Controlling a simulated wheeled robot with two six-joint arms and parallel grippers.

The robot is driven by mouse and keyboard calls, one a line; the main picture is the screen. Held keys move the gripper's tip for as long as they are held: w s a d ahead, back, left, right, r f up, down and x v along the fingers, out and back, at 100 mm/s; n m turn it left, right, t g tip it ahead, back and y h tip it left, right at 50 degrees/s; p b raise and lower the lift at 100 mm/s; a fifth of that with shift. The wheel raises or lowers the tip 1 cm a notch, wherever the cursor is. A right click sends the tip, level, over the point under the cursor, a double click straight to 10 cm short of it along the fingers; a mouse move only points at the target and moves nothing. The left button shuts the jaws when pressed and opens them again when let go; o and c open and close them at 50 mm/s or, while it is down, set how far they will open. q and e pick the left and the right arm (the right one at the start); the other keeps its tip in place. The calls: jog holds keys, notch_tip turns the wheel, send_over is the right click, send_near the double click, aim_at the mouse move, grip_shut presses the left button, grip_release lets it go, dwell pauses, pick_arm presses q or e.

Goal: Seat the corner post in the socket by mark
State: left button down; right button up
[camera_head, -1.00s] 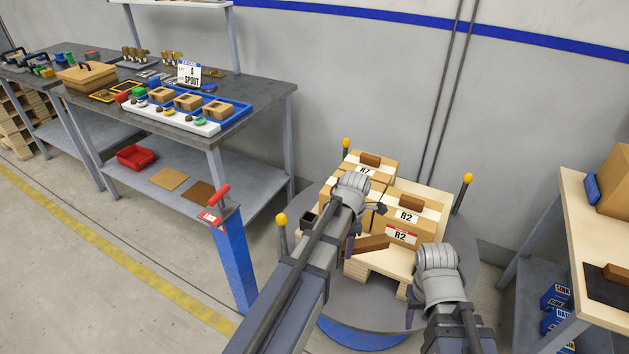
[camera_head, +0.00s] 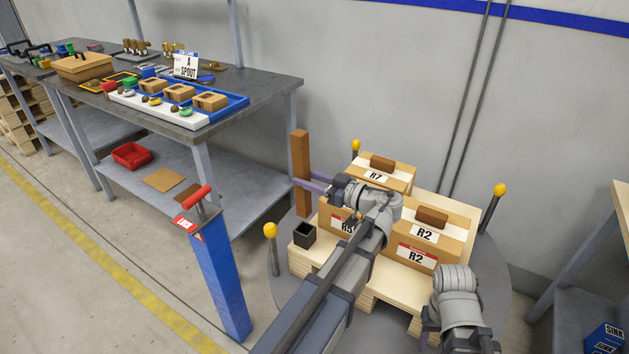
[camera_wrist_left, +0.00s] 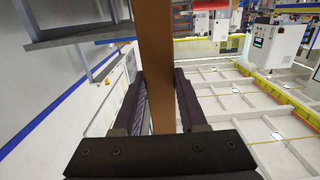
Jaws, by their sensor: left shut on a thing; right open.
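The corner post (camera_head: 300,160) is a long brown square bar, held upright at the left of the pallet. My left gripper (camera_head: 309,186) is shut on it. In the left wrist view the post (camera_wrist_left: 157,70) stands between the two dark fingers. A black square open socket (camera_head: 304,235) sits on the pallet's near left corner. The post's lower end is above and behind the socket in the picture, apart from it. My right gripper (camera_head: 430,338) is low at the bottom right, partly hidden, open and away from the post. No mark on the socket can be read.
Yellow-topped posts (camera_head: 270,231) ring the turntable. A blue pedestal with a red handle (camera_head: 220,270) stands left. A workbench (camera_head: 270,85) is behind.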

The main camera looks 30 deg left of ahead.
pick_arm(q)
jog(key=shift+w+r, duration=0.2)
jog(key=shift+r, duration=0.1)
pick_arm(e)
jog(key=shift+w+f, duration=0.15)
pick_arm(q)
jog(key=shift+d+f, duration=0.1)
jog(key=b, duration=0.6)
send_over(310, 214)
notch_tip(310, 214, down, 6)
jog(key=shift+r, duration=0.1)
pick_arm(e)
notch_tip(310, 214, down, 6)
jog(key=shift+r, duration=0.1)
pick_arm(q)
jog(key=shift+f+b, duration=3.5)
jog(key=shift+f, duration=0.05)
pick_arm(e)
jog(key=shift+d+f, duration=0.1)
jog(key=shift+f, duration=3.5)
pick_arm(q)
jog(key=shift+c, duration=1.9)
grip_release()
pick_arm(e)
jog(key=shift+r, duration=0.1)
pick_arm(q)
jog(key=d, duration=0.7)
jog(key=shift+s+d, duration=0.25)
